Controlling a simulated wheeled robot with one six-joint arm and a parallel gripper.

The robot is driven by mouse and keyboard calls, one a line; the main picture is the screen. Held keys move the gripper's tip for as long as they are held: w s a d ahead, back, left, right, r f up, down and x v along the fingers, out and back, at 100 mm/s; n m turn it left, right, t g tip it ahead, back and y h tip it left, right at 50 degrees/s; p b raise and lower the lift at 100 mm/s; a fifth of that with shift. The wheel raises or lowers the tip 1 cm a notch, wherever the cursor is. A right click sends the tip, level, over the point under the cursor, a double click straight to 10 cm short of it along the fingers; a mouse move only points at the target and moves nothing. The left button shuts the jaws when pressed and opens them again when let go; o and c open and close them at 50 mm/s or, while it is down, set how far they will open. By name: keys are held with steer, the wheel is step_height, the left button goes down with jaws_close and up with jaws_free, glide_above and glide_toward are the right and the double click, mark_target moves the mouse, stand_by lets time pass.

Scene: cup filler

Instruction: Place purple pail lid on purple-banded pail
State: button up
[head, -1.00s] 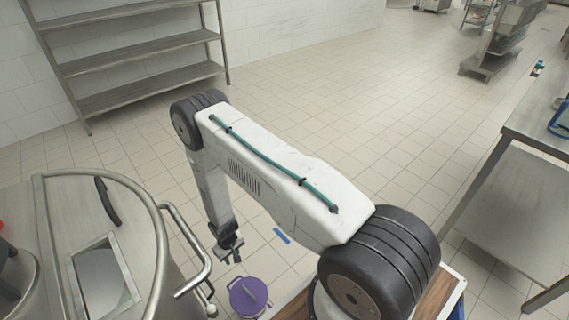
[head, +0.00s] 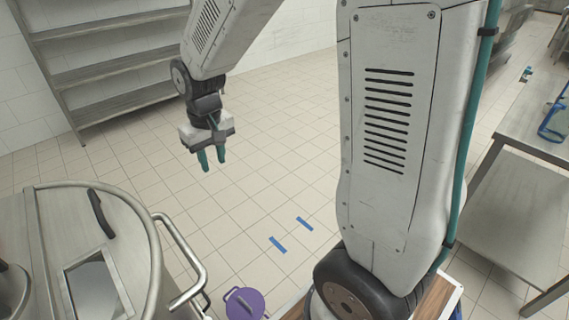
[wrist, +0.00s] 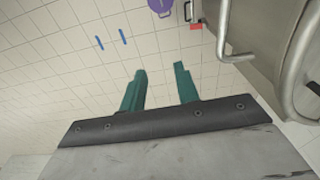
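A purple-banded pail cannot be made out, and I cannot tell whether the lid rests on one. My gripper (head: 212,160) hangs with its green fingers down, high above the floor and well apart from the lid. In the wrist view its fingers (wrist: 159,80) are spread, with nothing between them.
A large round steel vessel (head: 135,215) with a projecting handle (head: 190,255) stands at the left, close to the lid. Blue strips (head: 278,244) mark the floor. A steel table (head: 535,135) stands at the right and shelving (head: 120,75) at the back. The tiled floor between is clear.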

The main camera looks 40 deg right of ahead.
steer(key=s+r, duration=0.6)
steer(key=s, duration=0.6)
steer(key=s+d+r, duration=0.1)
steer(key=s+r, duration=0.4)
steer(key=s, duration=0.7)
steer(key=shift+r, duration=0.35)
